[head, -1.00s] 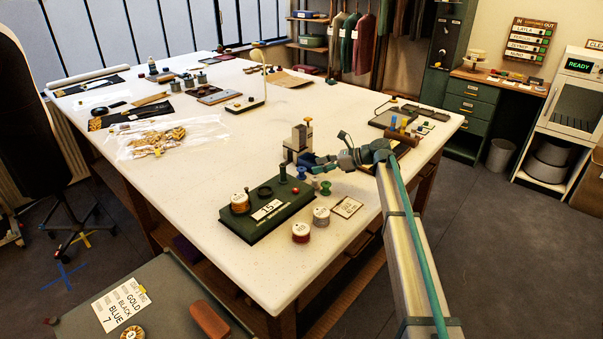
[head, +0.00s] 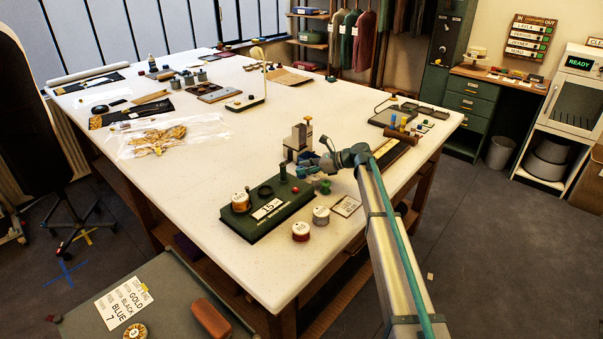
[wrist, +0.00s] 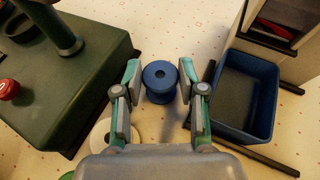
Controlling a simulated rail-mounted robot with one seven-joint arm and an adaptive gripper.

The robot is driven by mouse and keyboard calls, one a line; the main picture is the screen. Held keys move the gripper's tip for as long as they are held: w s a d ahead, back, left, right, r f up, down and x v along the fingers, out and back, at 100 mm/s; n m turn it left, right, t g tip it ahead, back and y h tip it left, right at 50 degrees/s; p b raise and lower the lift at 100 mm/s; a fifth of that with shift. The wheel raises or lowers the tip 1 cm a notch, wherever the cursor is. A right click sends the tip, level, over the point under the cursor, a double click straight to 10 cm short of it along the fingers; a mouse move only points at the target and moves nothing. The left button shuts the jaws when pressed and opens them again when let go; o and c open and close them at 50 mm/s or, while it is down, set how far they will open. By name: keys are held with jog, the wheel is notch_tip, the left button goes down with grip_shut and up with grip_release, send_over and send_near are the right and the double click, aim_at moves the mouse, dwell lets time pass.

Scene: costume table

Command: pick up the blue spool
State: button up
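The blue spool (wrist: 159,82) stands upright on the white table in the wrist view, with its round top and centre hole showing. My gripper (wrist: 161,88) is open, with one finger on each side of the spool. A small gap shows between the spool and each finger, so it is not gripped. In the head view my gripper (head: 313,170) is low over the table, beside the green box, and largely hides the spool.
A green box (head: 245,229) with a post (wrist: 62,25) and a red knob (wrist: 8,89) stands left of my gripper. A blue bin (wrist: 246,95) on a dark frame is close on the right. A green spool (head: 325,187) and two labelled spools (head: 301,231) stand nearby.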

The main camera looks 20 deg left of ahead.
jog(key=shift+c, duration=1.4)
jog(key=shift+r, duration=0.15)
